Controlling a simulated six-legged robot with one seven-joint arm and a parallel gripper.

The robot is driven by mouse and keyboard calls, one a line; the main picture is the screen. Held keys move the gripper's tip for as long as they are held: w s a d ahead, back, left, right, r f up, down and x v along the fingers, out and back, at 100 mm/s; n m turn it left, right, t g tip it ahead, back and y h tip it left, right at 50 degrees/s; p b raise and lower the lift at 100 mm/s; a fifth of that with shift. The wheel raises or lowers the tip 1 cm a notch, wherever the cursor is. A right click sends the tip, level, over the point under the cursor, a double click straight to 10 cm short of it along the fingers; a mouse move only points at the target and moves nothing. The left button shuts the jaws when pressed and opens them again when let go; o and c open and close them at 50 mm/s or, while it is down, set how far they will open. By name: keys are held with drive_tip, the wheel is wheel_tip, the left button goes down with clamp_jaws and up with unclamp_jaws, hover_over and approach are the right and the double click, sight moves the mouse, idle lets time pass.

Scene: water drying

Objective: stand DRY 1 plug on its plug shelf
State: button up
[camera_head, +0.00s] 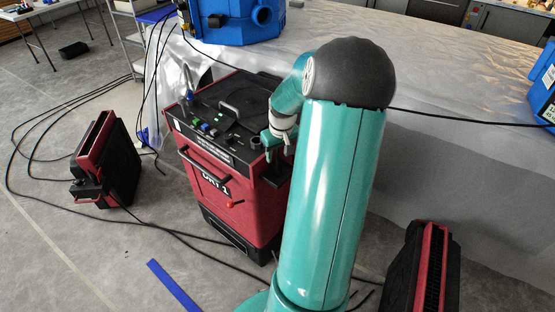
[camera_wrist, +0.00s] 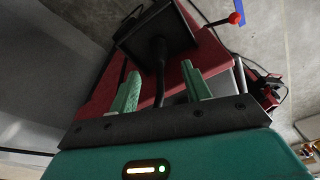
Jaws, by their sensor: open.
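The DRY 1 unit (camera_head: 225,190) is a red and black dehumidifier-like box, standing left of my arm in the head view. In the wrist view, a square black shelf (camera_wrist: 178,30) juts from its red side. A dark plug with a thick black cable (camera_wrist: 159,80) appears to stand on this shelf, its cable running toward my wrist. My gripper (camera_wrist: 160,69) is open, its two green fingers on either side of the cable and apart from it. In the head view, my gripper (camera_head: 271,145) is at the unit's right top edge; the plug is hard to make out there.
A red lever knob (camera_wrist: 235,18) sticks out beside the shelf. Red and black fan units stand at left (camera_head: 108,160) and lower right (camera_head: 424,268). Black cables (camera_head: 60,205) cross the floor. Plastic sheeting (camera_head: 440,75) covers a large surface behind.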

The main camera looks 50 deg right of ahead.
wheel_tip(320, 180, up, 8)
drive_tip(key=s, duration=0.1)
drive_tip(key=w+a+r+n, duration=0.1)
drive_tip(key=a+r, duration=0.2)
drive_tip(key=a, duration=0.5)
drive_tip(key=w+a+r+n+t+h, duration=0.1)
drive_tip(key=a+r, duration=0.3)
drive_tip(key=a, duration=0.4)
drive_tip(key=w+a+r+n, duration=0.1)
drive_tip(key=a+r, duration=0.2)
drive_tip(key=a, duration=0.4)
drive_tip(key=s+a+r+n+t+y, duration=0.1)
drive_tip(key=s+a, duration=0.3)
drive_tip(key=a, duration=0.5)
drive_tip(key=s+a+r+n+t, duration=0.1)
drive_tip(key=s+a+t, duration=0.1)
drive_tip(key=s+a, duration=0.3)
drive_tip(key=a, duration=0.4)
drive_tip(key=shift+r+y, duration=0.35)
drive_tip(key=shift+y, duration=0.05)
drive_tip(key=shift+s, duration=0.15)
